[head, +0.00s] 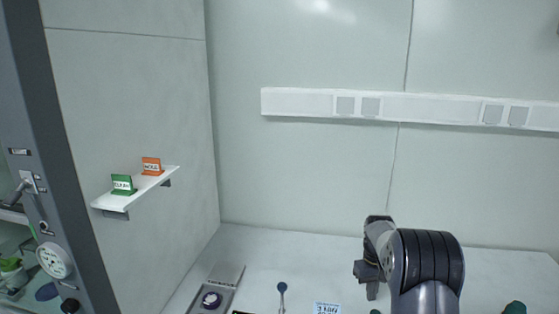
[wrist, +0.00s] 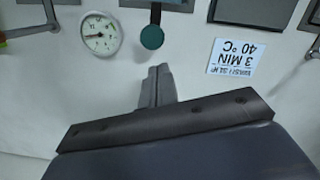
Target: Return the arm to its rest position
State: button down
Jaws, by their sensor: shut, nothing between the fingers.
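My arm rises at the lower right of the head view, with my gripper (head: 371,289) hanging at its left side above the white table (head: 265,262). In the wrist view my gripper (wrist: 158,72) shows with its two fingers together and nothing between them. It is over the table surface, apart from the things there. The lower part of my arm is cut off by the bottom edge of the head view.
A label card reading "3 MIN 40 °C" (wrist: 235,57), a round dial (wrist: 101,33) and a dark green knob (wrist: 152,37) show in the wrist view. A tray (head: 226,275) stands at the lower left of the head view. A wall shelf (head: 140,188) holds green and orange signs.

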jog(key=shift+f, duration=0.25)
jog(key=shift+s, duration=0.1)
